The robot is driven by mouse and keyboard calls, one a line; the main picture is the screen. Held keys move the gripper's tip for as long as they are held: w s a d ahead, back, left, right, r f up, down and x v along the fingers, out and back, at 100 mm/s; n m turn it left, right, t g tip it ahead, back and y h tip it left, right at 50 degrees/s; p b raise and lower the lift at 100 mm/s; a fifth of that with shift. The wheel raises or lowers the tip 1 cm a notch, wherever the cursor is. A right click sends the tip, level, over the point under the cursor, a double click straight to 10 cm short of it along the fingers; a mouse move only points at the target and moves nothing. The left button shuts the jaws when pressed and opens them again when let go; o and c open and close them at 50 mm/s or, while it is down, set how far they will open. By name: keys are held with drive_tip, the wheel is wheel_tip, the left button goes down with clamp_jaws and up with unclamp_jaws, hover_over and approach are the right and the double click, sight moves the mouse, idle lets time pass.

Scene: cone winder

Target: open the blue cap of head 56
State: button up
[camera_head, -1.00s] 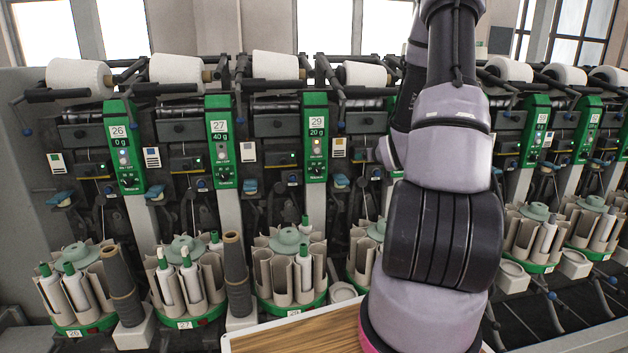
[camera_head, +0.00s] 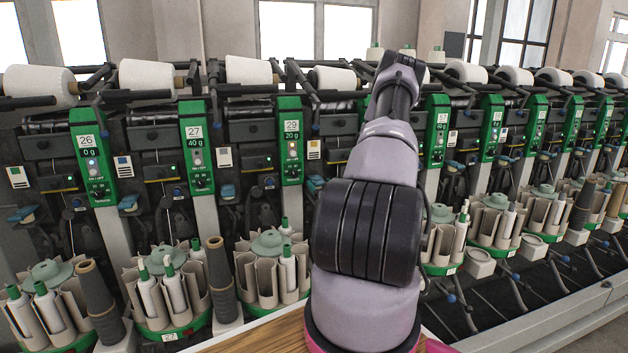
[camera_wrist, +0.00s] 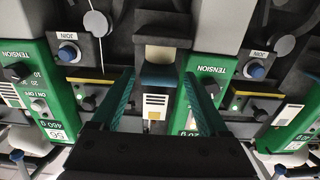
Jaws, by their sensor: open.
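In the wrist view a blue-teal cap (camera_wrist: 162,77) sits under a grey block, with a pale card (camera_wrist: 156,105) just below it in the picture. My gripper (camera_wrist: 160,73) is open, its two teal fingers on either side of the cap. I cannot tell how far the tips are from it in depth, and no contact shows.
Green panels (camera_wrist: 212,80) and blue JOIN buttons (camera_wrist: 68,53) flank my fingers. In the head view a row of winding heads runs across, with panels 26 (camera_head: 92,155), 27 and 29 at left. Bobbin holders (camera_head: 268,265) and dark cones (camera_head: 100,300) stand below them.

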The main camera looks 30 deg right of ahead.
sight(315, 178)
drive_tip(key=x, duration=0.6)
drive_tip(key=shift+d, duration=0.1)
clamp_jaws()
